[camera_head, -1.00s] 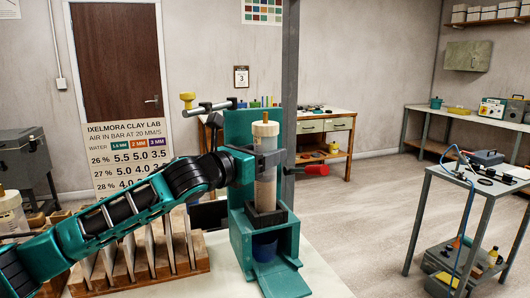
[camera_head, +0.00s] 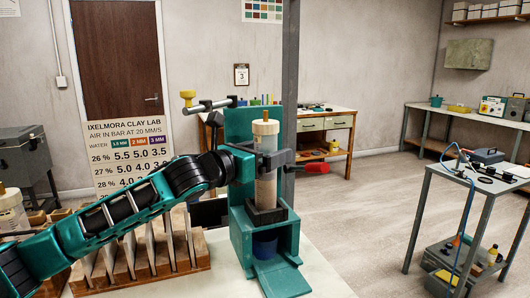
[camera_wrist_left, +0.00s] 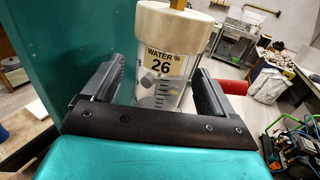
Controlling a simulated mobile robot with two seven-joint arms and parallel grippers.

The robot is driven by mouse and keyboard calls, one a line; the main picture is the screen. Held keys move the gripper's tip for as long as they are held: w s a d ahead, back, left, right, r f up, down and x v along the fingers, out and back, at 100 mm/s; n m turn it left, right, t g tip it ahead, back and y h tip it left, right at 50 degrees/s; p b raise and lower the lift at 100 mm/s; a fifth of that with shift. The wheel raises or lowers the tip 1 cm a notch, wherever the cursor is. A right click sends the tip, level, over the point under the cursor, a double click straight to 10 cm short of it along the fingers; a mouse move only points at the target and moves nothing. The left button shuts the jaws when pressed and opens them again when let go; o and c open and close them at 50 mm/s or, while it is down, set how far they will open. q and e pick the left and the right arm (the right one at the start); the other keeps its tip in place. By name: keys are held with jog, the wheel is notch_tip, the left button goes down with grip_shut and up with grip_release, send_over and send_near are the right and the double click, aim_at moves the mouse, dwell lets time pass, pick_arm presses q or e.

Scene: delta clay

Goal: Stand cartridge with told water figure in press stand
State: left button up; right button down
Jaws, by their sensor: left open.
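A clear cartridge (camera_head: 266,185) with a cream cap stands upright in the dark seat of the teal press stand (camera_head: 240,240). In the left wrist view the cartridge (camera_wrist_left: 162,75) carries a label reading "WATER % 26". My left gripper (camera_head: 270,158) is open, with one finger on each side of the cartridge's upper part. In the left wrist view the fingers (camera_wrist_left: 152,88) stand apart from the cartridge, with a gap showing on both sides. The cartridge's lower end is hidden by the seat. My right gripper is not in view.
A wall chart (camera_head: 128,155) lists air pressures for water 26, 27 and 28 %. A wooden rack (camera_head: 140,265) with upright plates stands left of the press. Another capped cartridge (camera_head: 12,212) shows at the left edge. A grey post (camera_head: 290,80) rises behind the press.

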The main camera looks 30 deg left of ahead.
pick_arm(q)
jog(key=shift+f, duration=0.1)
jog(key=b+v, duration=1.3)
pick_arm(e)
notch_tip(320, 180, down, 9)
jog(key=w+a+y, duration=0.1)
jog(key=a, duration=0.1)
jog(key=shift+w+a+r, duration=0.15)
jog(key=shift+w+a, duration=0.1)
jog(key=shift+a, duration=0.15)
pick_arm(q)
jog(key=shift+d, duration=0.1)
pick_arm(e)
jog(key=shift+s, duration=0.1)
